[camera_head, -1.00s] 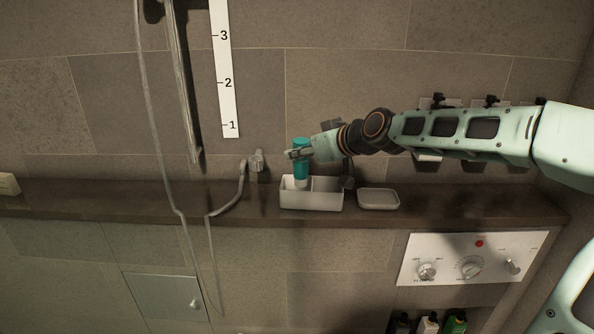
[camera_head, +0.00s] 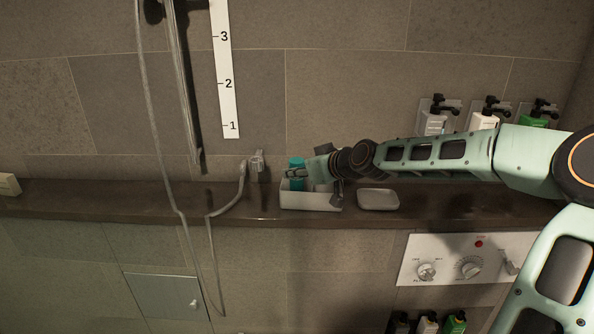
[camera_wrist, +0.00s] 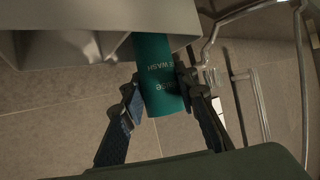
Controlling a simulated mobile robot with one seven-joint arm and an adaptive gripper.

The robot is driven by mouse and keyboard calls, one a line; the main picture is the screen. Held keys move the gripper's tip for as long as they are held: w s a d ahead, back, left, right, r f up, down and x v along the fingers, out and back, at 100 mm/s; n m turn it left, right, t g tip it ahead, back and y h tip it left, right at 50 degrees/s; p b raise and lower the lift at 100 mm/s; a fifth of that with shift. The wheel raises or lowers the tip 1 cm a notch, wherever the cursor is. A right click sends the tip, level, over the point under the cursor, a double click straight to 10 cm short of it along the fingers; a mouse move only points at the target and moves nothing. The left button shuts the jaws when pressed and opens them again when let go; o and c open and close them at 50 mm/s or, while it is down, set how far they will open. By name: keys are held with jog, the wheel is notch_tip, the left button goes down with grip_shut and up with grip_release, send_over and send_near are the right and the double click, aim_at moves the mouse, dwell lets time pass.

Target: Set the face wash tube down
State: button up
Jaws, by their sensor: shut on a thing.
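The face wash tube (camera_head: 297,164) is teal and stands roughly upright in the head view, its lower part inside the left part of the white caddy (camera_head: 312,202) on the ledge. In the wrist view the teal tube (camera_wrist: 160,75) shows printed lettering and runs into the caddy (camera_wrist: 70,32). My gripper (camera_head: 297,174) is shut on the tube, its fingers on both sides of it in the wrist view (camera_wrist: 157,92). The tube's lower end is hidden by the caddy, so I cannot tell whether it touches the caddy's floor.
A white soap dish (camera_head: 378,199) sits just right of the caddy on the dark ledge (camera_head: 470,208). A shower hose (camera_head: 226,205) and wall fitting (camera_head: 257,163) are to the left. Wall dispensers (camera_head: 484,117) hang above my arm. The ledge's far left is mostly clear.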

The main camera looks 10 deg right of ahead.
jog(key=o, duration=1.2)
jog(key=shift+f, duration=0.1)
jog(key=shift+r, duration=0.25)
jog(key=shift+v, duration=5.95)
jog(key=shift+s+f, duration=0.1)
jog(key=shift+f, duration=0.05)
